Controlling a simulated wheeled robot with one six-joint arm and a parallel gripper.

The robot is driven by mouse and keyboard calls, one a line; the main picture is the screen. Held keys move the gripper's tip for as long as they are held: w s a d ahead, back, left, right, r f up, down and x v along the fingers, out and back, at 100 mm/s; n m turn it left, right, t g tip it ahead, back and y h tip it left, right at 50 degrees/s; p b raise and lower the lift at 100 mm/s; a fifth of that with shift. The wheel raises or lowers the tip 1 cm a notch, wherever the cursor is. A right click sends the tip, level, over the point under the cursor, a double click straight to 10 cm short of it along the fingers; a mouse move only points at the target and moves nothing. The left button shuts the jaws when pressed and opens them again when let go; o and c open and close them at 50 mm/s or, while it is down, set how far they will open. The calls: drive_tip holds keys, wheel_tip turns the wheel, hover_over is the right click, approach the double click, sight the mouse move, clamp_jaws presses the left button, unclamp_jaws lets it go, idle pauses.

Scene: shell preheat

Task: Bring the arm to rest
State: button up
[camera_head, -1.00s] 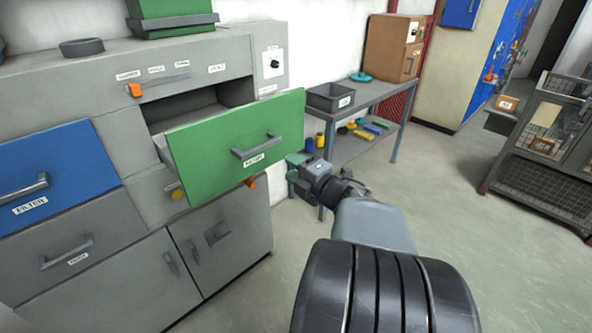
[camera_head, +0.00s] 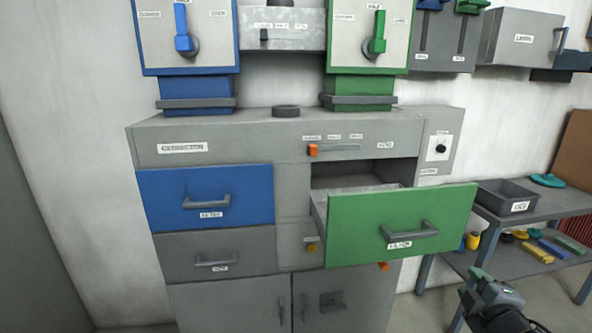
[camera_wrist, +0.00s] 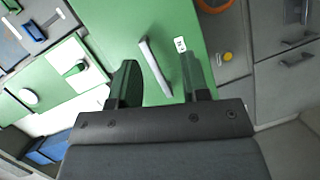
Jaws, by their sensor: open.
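My gripper (camera_head: 472,287) is at the lower right of the head view, in front of the shelf table and to the right of the open green drawer. In the wrist view my gripper (camera_wrist: 160,80) has its two green-padded fingers spread apart with nothing between them. The green drawer (camera_head: 375,228) is pulled out of the grey cabinet. Its front and grey handle (camera_wrist: 154,68) show beyond the fingers in the wrist view. The fingers look apart from the handle, but the exact distance cannot be told.
The grey cabinet (camera_head: 225,142) has a shut blue drawer (camera_head: 160,205) at left. Blue and green units stand on top. A metal shelf table (camera_head: 545,213) at right holds a dark bin (camera_head: 492,197) and a teal disc (camera_head: 547,180). Open floor shows at lower right.

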drive_tip(key=s+d+f+m+g+h, duration=0.25)
drive_tip(key=d+m+g+h, duration=0.2)
drive_tip(key=m, duration=0.35)
drive_tip(key=s+a+f+m+g+y+p, duration=0.2)
drive_tip(key=s+a+f+m+g+p, duration=0.1)
drive_tip(key=a+m+g, duration=0.35)
drive_tip(key=a+r+n+y+p, duration=0.1)
drive_tip(key=a+r+y, duration=0.1)
drive_tip(key=a, duration=0.8)
drive_tip(key=s+a+r+g+y+p, duration=0.1)
drive_tip(key=a+y, duration=0.3)
drive_tip(key=a, duration=0.6)
drive_tip(key=shift+s+a+r+n+p, duration=0.2)
drive_tip(key=shift+r+n+p, duration=0.15)
drive_tip(key=shift+r+p, duration=0.25)
